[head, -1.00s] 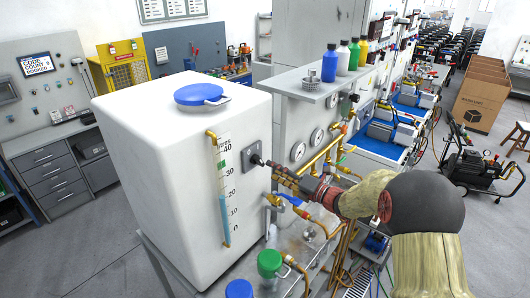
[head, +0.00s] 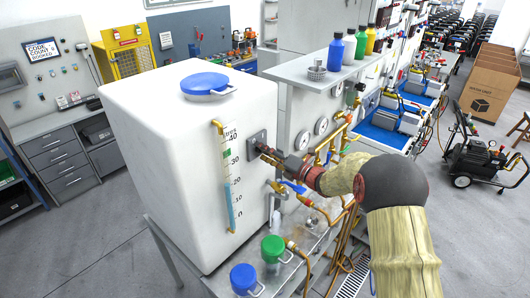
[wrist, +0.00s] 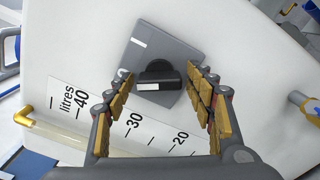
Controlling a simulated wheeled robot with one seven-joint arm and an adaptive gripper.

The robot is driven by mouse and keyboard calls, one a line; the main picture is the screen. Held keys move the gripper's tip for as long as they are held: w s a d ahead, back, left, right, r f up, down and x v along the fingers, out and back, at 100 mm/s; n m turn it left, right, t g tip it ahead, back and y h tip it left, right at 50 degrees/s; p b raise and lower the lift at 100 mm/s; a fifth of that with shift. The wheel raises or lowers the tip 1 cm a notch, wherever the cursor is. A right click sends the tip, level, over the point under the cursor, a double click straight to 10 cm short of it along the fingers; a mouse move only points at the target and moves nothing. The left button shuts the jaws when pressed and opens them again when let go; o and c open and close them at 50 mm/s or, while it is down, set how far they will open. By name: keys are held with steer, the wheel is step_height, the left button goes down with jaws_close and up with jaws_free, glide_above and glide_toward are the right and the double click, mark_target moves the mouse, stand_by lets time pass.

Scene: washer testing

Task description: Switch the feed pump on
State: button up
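A black rotary switch knob (wrist: 158,75) sits on a grey plate (wrist: 185,50) on the side of the white tank (head: 150,150). The knob's bar lies crosswise in the wrist view, with a white mark at its left end. The plate also shows in the head view (head: 258,139), where my gripper mostly hides the knob. My gripper (wrist: 161,84) is open, its padded fingers on either side of the knob with gaps showing. It also shows in the head view (head: 266,152), right at the plate. I cannot tell its exact distance from the knob.
A litre scale with a clear tube (head: 228,185) runs down the tank beside the plate. Brass pipes and valves (head: 330,145) and a blue lever (head: 292,187) are close to my arm. Blue (head: 244,279) and green (head: 273,248) capped containers stand below.

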steer(key=c, duration=1)
steer(key=shift+f+m+b, duration=0.15)
steer(key=shift+m+b, duration=0.15)
steer(key=shift+b, duration=0.15)
steer(key=shift+m+b, duration=0.9)
steer(key=shift+b, duration=0.25)
steer(key=m+b, duration=0.2)
steer(key=shift+m, duration=0.3)
steer(key=m+b, duration=0.1)
steer(key=m, duration=0.2)
steer(key=shift+m, duration=0.3)
steer(key=shift+r+m, duration=0.25)
steer(key=shift+m, duration=1.45)
